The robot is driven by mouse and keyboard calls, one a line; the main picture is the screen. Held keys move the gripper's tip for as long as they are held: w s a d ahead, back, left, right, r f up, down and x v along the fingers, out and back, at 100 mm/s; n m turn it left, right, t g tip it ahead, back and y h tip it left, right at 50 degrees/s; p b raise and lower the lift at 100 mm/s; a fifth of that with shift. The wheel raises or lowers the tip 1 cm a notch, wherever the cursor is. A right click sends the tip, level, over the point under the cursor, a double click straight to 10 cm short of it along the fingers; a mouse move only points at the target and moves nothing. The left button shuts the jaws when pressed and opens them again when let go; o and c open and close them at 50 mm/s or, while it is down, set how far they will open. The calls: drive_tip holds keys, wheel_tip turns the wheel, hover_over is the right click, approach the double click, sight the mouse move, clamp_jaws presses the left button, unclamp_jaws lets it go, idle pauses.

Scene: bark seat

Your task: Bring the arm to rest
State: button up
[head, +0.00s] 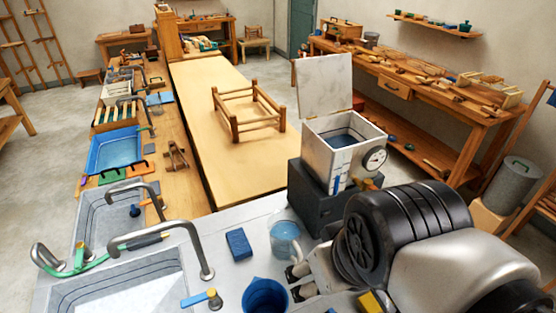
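My arm comes in from the lower right, over the grey counter. My gripper (296,282) is at its left end, fingers pointing left. The two fingertips show apart with nothing seen between them, so it looks open and empty. A blue cup (265,298) stands just left of and below the fingertips in the picture. A clear beaker with bluish contents (285,240) stands just behind them. Whether the fingers touch either one I cannot tell. Part of the gripper is hidden by my own wrist.
A white box with a raised lid and dial (342,150) stands on a dark block (318,200) behind my arm. A blue sponge (239,243) lies left of the beaker. Sinks with curved taps (150,285) fill the left. A yellow object (371,302) lies under my arm.

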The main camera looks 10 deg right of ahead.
drive_tip(key=shift+s+f+m, duration=0.2)
drive_tip(key=shift+s+m, duration=0.4)
drive_tip(key=shift+f+b, duration=0.9)
drive_tip(key=shift+b, duration=0.05)
